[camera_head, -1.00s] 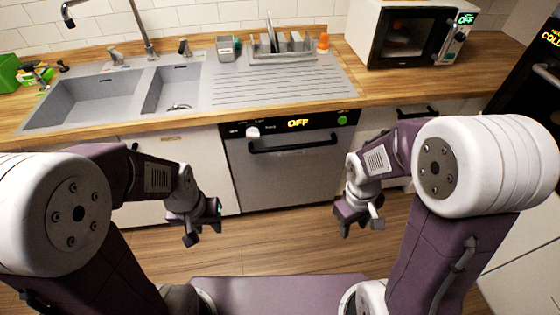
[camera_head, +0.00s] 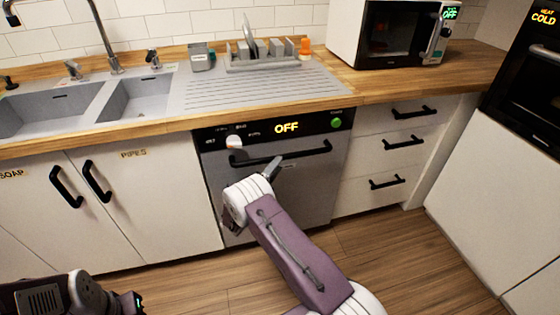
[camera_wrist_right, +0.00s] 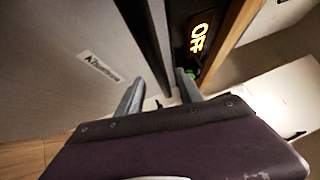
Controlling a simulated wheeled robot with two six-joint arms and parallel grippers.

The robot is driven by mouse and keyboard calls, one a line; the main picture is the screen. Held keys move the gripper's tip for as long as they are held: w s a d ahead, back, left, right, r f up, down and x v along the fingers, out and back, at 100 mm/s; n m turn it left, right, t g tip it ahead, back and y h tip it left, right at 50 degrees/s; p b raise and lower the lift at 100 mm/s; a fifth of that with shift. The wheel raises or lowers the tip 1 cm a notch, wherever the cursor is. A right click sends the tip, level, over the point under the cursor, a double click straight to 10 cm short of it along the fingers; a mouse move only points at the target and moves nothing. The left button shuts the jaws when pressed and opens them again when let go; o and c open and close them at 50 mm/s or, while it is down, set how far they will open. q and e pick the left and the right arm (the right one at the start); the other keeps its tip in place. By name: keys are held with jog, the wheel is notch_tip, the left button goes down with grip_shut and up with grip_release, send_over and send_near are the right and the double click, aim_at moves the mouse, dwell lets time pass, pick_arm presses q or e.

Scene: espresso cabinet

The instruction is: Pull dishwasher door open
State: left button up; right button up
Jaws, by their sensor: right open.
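The dishwasher door (camera_head: 310,190) is a grey front panel, shut flush under the worktop. Its black bar handle (camera_head: 312,150) runs across the top, below a control strip reading OFF (camera_head: 287,127). My right gripper (camera_head: 272,168) is at the middle of the handle, with one finger showing against it. In the right wrist view, the right gripper (camera_wrist_right: 158,82) is open, and the dark handle bar (camera_wrist_right: 146,40) runs between its two fingers; contact cannot be told. My left gripper (camera_head: 132,302) shows only partly at the bottom left, far from the door; its fingers are hidden.
White drawers (camera_head: 390,150) stand right of the dishwasher and a cupboard marked PIPES (camera_head: 150,200) stands left. The oven cabinet (camera_head: 500,200) is at far right. The wooden floor (camera_head: 400,260) in front is clear. A sink, dish rack and microwave (camera_head: 395,35) are above.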

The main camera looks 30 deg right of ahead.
jog(key=b+x, duration=0.1)
jog(key=x, duration=0.4)
jog(key=shift+w+d, duration=0.15)
jog(key=shift+d, duration=0.05)
grip_shut()
jog(key=shift+f, duration=0.1)
dwell(1.0)
